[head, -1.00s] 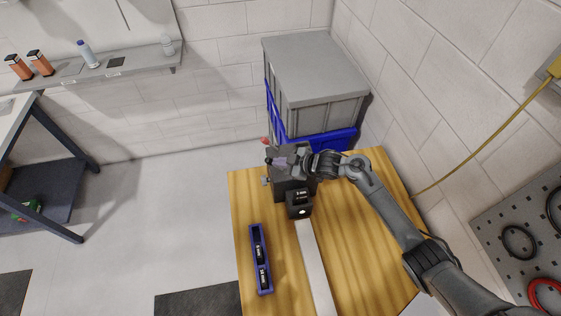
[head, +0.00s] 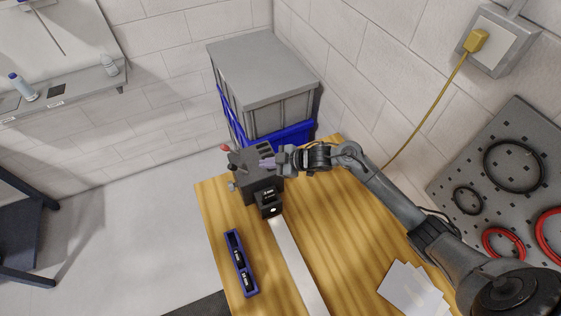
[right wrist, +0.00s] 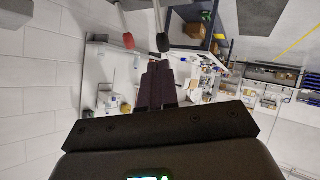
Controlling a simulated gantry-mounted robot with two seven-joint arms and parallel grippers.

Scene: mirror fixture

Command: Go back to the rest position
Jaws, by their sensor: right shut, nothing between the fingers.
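My right gripper (head: 268,162) is over the upper part of the dark fixture (head: 255,183) on the wooden table; I cannot tell whether it touches. Its arm comes in from the right. In the right wrist view the right gripper's fingers (right wrist: 157,84) are shut together with nothing between them. A lever with a red knob (head: 225,148) stands at the fixture's left; the red knob (right wrist: 129,40) also shows in the right wrist view, beside a black knob (right wrist: 163,43). My left gripper is not in view.
A blue tray (head: 240,262) with black pieces lies on the table (head: 340,240), left of a pale strip (head: 298,265). White sheets (head: 412,288) lie at the front right. A grey lidded crate (head: 265,70) stands behind the fixture. A pegboard with cables (head: 500,200) is at right.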

